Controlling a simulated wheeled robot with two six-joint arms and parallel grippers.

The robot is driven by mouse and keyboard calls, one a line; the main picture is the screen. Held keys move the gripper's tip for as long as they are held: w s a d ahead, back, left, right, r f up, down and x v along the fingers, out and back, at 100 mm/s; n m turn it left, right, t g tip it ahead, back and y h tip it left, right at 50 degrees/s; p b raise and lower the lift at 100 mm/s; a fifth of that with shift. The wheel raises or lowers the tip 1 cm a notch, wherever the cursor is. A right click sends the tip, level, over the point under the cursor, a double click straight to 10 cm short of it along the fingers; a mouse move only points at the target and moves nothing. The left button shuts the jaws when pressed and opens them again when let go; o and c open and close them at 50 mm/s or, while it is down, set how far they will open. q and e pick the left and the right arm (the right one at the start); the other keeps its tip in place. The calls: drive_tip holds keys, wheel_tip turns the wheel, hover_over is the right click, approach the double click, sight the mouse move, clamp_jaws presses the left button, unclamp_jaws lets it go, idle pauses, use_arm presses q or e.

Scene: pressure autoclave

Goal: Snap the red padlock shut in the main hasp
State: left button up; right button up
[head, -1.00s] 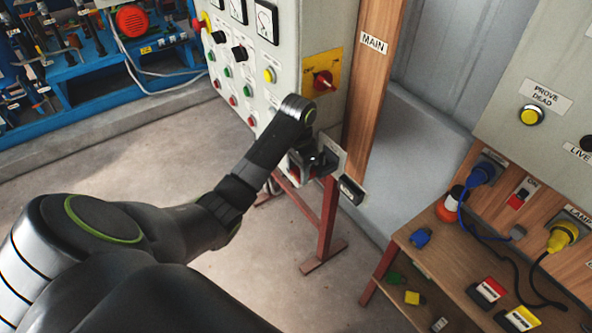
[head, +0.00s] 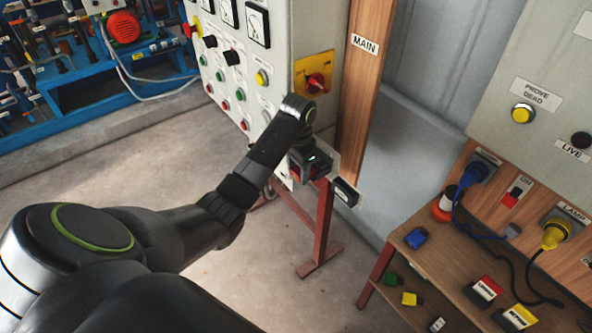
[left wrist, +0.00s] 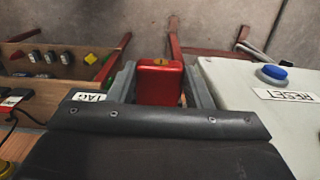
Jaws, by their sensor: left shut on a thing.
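The red padlock (left wrist: 160,82) is between the two grey fingers of my left gripper (left wrist: 161,85) in the left wrist view, its keyhole face showing. The gripper is shut on its body. In the head view my left gripper (head: 310,164) is at the lower right of the grey cabinet, below the red main switch (head: 316,83) on its yellow plate. The padlock's shackle and the main hasp are hidden, so I cannot tell whether the shackle is through the hasp or closed. My right gripper is in neither view.
A wooden post (head: 360,90) labelled MAIN stands right of the switch. A wooden bench (head: 440,270) at the right holds plugs, cables and tags. A red stand leg (head: 322,225) is below the gripper. Open concrete floor (head: 120,175) lies to the left.

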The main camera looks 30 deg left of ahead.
use_arm(q)
drive_tip(key=shift+w+d, duration=0.25)
drive_tip(key=shift+w, duration=0.3)
drive_tip(key=o, duration=1.2)
